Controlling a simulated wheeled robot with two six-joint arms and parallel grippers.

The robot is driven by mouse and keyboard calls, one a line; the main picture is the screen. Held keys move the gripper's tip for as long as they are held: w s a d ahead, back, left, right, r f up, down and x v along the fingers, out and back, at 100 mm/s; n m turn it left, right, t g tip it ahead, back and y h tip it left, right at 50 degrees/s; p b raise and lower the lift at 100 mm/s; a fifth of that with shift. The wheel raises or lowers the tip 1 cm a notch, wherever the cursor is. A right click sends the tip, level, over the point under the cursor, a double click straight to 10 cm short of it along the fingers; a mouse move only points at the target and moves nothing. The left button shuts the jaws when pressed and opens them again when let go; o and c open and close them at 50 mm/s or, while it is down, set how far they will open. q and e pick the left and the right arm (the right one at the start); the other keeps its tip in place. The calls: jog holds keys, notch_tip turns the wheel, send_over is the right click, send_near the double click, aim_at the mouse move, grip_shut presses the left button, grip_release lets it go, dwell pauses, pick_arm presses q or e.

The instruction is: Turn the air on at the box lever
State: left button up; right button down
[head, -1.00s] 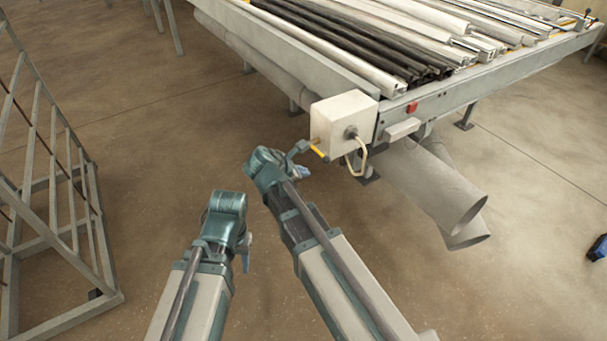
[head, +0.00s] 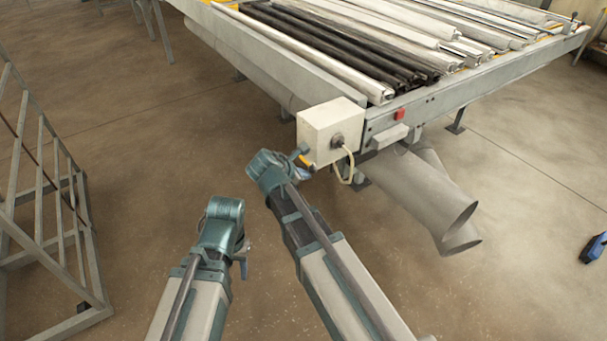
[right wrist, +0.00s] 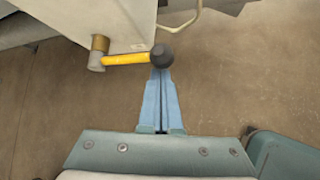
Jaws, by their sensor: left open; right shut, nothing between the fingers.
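The white control box (head: 318,124) hangs at the near corner of the table. Its yellow lever (head: 306,163) is partly hidden behind my right gripper (head: 303,173) in the head view. In the right wrist view the lever (right wrist: 125,59) runs level from a brass pivot (right wrist: 99,47) to a dark round knob (right wrist: 162,56). My right gripper (right wrist: 161,74) is shut and empty, its fingertips at the knob's lower edge; I cannot tell whether they touch. My left gripper (head: 243,264) is open and empty, low over the floor, away from the box.
The table (head: 480,95) carries several dark and light profiles. A red button (head: 399,114) sits on its front rail. A pale hose loops below the box. Large grey pipes (head: 425,195) hang under the table. A metal rack (head: 45,220) stands at left. Floor between is clear.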

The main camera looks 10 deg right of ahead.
pick_arm(q)
jog(key=shift+r, duration=0.1)
jog(key=shift+r+p, duration=0.4)
jog(key=shift+p, duration=0.1)
pick_arm(e)
jog(key=shift+r+g, duration=0.35)
jog(key=shift+g, duration=0.05)
pick_arm(q)
jog(key=shift+r+p, duration=0.3)
pick_arm(e)
jog(key=shift+r, duration=0.2)
